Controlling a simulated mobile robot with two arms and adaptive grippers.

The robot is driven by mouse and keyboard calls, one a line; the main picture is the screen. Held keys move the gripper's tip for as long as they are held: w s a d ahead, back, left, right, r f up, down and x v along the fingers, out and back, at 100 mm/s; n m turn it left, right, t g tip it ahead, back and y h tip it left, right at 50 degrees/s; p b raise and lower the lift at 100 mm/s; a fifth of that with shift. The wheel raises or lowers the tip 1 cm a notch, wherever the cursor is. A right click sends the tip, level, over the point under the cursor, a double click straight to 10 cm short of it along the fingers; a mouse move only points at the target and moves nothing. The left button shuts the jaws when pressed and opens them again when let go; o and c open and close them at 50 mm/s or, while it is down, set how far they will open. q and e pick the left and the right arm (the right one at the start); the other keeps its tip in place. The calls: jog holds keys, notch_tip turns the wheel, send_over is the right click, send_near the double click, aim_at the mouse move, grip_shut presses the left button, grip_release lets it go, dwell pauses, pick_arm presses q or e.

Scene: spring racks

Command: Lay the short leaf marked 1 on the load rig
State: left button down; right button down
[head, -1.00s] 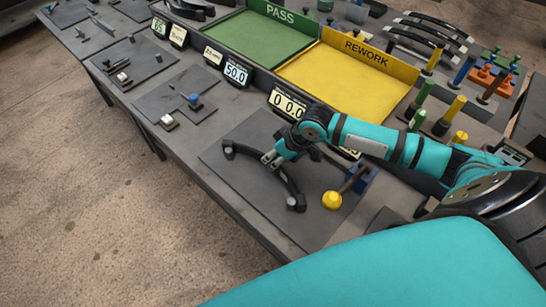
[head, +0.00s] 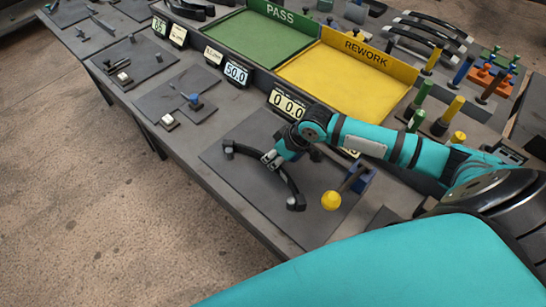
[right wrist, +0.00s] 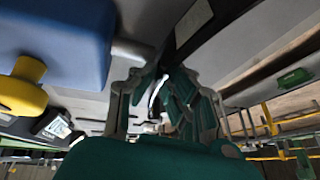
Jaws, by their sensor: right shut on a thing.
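My right gripper (head: 270,160) is shut on the middle of a dark curved leaf (head: 288,184). The leaf is over the load rig's grey plate (head: 325,170), its ends at two short grey posts. I cannot tell whether it rests on them or is just above. No number on the leaf can be read. The rig carries a yellow knob (head: 331,200) and a blue block (head: 357,179). In the right wrist view my gripper's fingers (right wrist: 168,95) are close together, with the blue block (right wrist: 60,40) and yellow knob (right wrist: 22,85) at left. My left gripper is not in view.
A display (head: 288,104) stands behind the rig. Beyond it are the green PASS tray (head: 282,13) and the yellow REWORK tray (head: 368,47). More dark leaves (head: 425,33) lie at the back right. Several coloured posts (head: 447,115) stand right of the trays. Smaller plates (head: 177,95) lie left.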

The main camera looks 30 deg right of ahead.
jog(key=shift+a+r, duration=0.1)
jog(key=shift+a, duration=0.3)
dwell(0.3)
jog(key=shift+s+f, duration=0.15)
jog(key=shift+f, duration=0.05)
dwell(0.4)
jog(key=c, duration=1.3)
grip_release()
jog(key=shift+a, duration=0.1)
jog(key=shift+o, duration=0.3)
jog(key=shift+s+f, duration=0.1)
jog(key=shift+f, duration=0.05)
jog(key=o, duration=0.4)
jog(key=shift+r+p, duration=0.2)
jog(key=shift+p, duration=0.1)
notch_tip(320, 180, up, 8)
jog(key=p, duration=0.8)
